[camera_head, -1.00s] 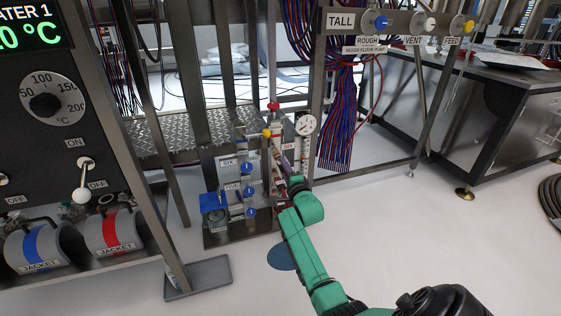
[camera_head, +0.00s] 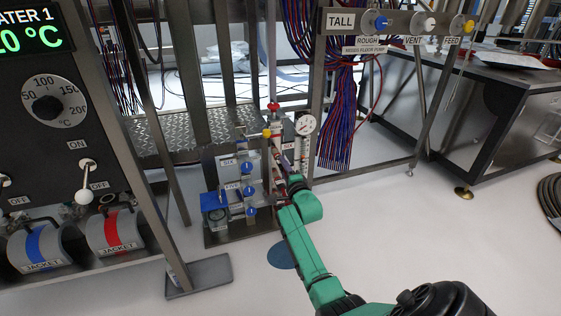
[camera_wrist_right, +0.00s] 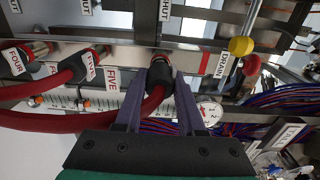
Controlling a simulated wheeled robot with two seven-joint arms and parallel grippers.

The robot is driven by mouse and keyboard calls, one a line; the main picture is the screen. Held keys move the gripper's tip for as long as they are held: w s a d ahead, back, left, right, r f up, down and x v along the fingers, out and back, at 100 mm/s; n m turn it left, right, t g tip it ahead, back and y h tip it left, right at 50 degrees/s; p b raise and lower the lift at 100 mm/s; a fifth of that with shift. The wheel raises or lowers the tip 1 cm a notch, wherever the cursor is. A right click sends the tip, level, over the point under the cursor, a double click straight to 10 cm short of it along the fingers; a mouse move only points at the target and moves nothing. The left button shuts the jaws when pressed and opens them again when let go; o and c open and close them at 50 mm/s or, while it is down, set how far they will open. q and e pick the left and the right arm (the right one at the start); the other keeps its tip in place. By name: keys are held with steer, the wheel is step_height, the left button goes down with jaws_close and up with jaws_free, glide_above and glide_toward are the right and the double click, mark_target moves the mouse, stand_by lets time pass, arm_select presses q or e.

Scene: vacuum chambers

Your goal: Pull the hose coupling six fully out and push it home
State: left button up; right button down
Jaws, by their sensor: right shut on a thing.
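My right gripper (camera_wrist_right: 160,72) is shut on a black hose coupling (camera_wrist_right: 158,60) at the end of a dark red hose in the right wrist view. The coupling sits between the two fingers, against the metal manifold bar. The red hose (camera_wrist_right: 150,105) bends away below it to the left. No label reading six is readable in that view, and a FIVE label (camera_wrist_right: 111,78) is just left of the fingers. In the head view my right gripper (camera_head: 277,150) reaches into the small valve panel, and the coupling is too small to tell. My left gripper is not in view.
Neighbouring red hoses end in black couplings (camera_wrist_right: 83,62) left of the held one. A yellow knob (camera_wrist_right: 241,46) and a DRAIN label (camera_wrist_right: 222,63) are to the right. A hanging cable bundle (camera_head: 345,110) is right of the panel.

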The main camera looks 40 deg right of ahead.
steer(key=shift+x, duration=0.95)
stand_by(0.9)
steer(key=shift+c, duration=2.2)
jaws_free()
